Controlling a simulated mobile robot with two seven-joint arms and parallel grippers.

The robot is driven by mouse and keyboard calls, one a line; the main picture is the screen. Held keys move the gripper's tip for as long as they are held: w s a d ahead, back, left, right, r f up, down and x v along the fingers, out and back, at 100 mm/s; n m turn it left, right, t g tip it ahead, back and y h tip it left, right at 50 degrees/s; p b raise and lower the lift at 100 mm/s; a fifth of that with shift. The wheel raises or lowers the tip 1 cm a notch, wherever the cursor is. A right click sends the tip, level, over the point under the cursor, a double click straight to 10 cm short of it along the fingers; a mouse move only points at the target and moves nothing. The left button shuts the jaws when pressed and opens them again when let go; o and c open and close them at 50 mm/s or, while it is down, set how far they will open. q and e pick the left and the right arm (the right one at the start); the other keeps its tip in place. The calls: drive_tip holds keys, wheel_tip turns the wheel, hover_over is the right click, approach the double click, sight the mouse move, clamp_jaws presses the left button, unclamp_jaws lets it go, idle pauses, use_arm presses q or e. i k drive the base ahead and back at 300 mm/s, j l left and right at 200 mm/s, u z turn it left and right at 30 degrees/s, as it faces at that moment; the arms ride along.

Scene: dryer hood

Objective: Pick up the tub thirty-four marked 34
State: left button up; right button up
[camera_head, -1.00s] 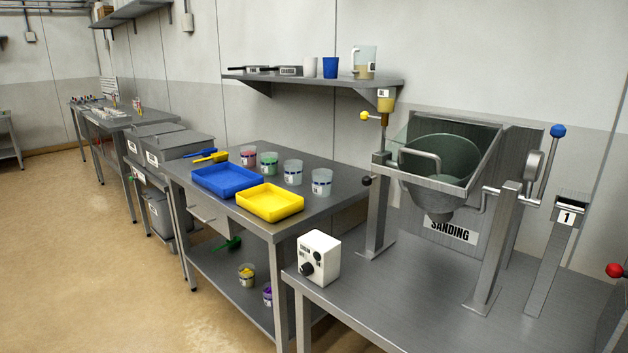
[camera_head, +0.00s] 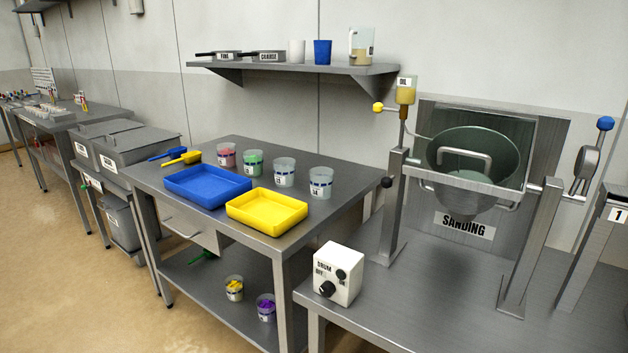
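Several clear tubs stand in a row on the grey steel table (camera_head: 235,233). The rightmost tub (camera_head: 320,183) is clear with a dark blue band, and its small mark seems to read 34. It stands upright behind the yellow tray (camera_head: 266,211). To its left are another clear tub (camera_head: 284,172), a tub with green contents (camera_head: 253,162) and a tub with reddish contents (camera_head: 226,155). Neither of my grippers is in view.
A blue tray (camera_head: 206,187) and two scoops lie left on the table. A white drum control box (camera_head: 338,274) and the sanding drum (camera_head: 472,160) are on the right bench. A wall shelf (camera_head: 300,68) hangs above. Two tubs sit on the lower shelf.

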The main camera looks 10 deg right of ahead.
sight(321, 179)
drive_tip(key=i+j, duration=0.2)
drive_tip(key=j, duration=0.15)
drive_tip(key=i+j+z, duration=0.1)
drive_tip(key=j, duration=0.25)
drive_tip(key=i+j+z, duration=0.1)
drive_tip(key=i+j, duration=0.35)
drive_tip(key=j, duration=0.3)
drive_tip(key=i+j+z, duration=0.1)
drive_tip(key=j, duration=0.25)
drive_tip(key=i+j, duration=0.25)
drive_tip(key=j, duration=0.15)
drive_tip(key=i+j+z, duration=0.1)
drive_tip(key=j, duration=0.3)
drive_tip(key=i, duration=0.1)
